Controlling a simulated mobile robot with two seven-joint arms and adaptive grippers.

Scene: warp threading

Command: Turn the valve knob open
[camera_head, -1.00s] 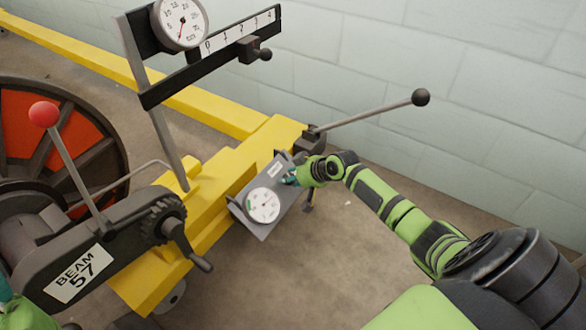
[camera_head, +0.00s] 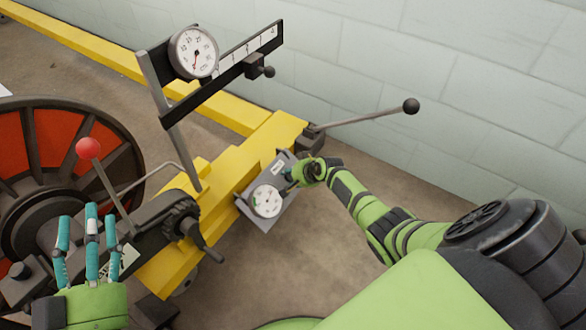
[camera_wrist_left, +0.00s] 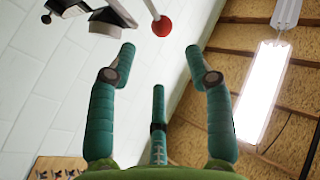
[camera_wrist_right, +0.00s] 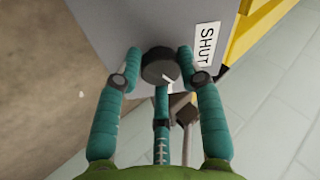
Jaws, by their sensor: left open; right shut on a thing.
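The valve knob (camera_wrist_right: 160,66) is a dark round knob with a pale mark on its rim, on a grey panel (camera_wrist_right: 110,25) beside a white label reading SHUT (camera_wrist_right: 207,45). My right gripper (camera_wrist_right: 158,62) has its teal fingers closed around the knob. In the head view, my right gripper (camera_head: 290,176) is at the upper part of the panel and hides the knob. A white dial (camera_head: 266,201) sits on the panel's lower part. My left gripper (camera_head: 88,225) is open and empty, fingers pointing up, in front of the dark beam housing. Its spread fingers also show in the left wrist view (camera_wrist_left: 160,70).
A red-balled lever (camera_head: 88,149) stands just behind my left gripper. A round gauge (camera_head: 194,52) and a numbered scale bar stand on a post above the yellow frame (camera_head: 220,180). A black-balled lever (camera_head: 410,106) reaches out right of the panel. Floor right of the panel is clear.

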